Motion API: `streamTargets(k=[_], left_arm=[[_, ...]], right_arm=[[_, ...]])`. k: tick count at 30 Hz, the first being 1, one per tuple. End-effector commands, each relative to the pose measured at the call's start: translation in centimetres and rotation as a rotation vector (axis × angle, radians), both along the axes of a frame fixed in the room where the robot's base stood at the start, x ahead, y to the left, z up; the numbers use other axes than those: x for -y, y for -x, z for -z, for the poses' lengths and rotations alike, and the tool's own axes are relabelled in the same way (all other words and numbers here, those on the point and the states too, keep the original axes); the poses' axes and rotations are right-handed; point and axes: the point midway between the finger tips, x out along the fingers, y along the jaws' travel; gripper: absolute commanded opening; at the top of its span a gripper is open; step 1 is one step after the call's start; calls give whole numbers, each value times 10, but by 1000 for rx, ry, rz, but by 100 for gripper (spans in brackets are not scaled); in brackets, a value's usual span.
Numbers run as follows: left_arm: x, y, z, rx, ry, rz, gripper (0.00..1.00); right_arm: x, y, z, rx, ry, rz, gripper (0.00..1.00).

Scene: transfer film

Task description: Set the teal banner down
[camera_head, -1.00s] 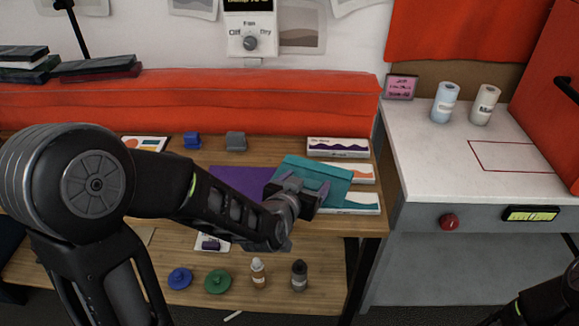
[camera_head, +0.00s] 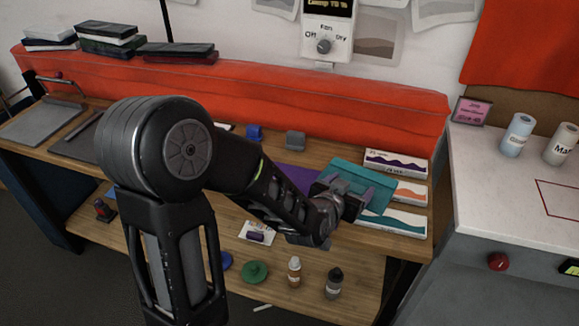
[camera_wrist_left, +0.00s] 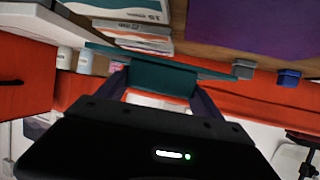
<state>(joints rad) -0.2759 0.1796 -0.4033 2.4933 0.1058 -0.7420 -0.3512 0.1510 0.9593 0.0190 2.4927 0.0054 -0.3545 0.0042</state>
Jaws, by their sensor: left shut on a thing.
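The teal banner (camera_head: 352,177) is a flat sheet over the right part of the wooden bench. My left gripper (camera_head: 352,192) is shut on its near edge. In the left wrist view the teal banner (camera_wrist_left: 160,78) lies between my left gripper's fingers (camera_wrist_left: 160,85), and its sheet shows nearly edge-on. I cannot tell whether the banner touches the bench. A purple sheet (camera_head: 296,173) lies on the bench just left of it, partly hidden by my left arm. My right gripper is not in view.
Blue (camera_head: 254,133) and grey (camera_head: 296,140) blocks sit behind. Bottles (camera_head: 294,270) stand on the lower shelf. A white-topped counter (camera_head: 485,180) is at right.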

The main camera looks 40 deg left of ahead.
Motion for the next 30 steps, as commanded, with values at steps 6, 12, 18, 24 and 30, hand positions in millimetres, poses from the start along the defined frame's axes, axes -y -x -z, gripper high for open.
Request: streamTargets(k=[6,12,18,24,30], left_arm=[[-83,9,3,-5,0,-129,26],[-140,24,7,0,0,-217,26],[-162,31,9,6,0,-250,26],[-162,31,9,6,-1,-249,26],[-162,31,11,5,-1,-249,26]], right_arm=[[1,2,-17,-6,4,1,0],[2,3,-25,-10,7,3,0],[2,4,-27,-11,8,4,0],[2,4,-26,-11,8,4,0],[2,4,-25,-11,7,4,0]])
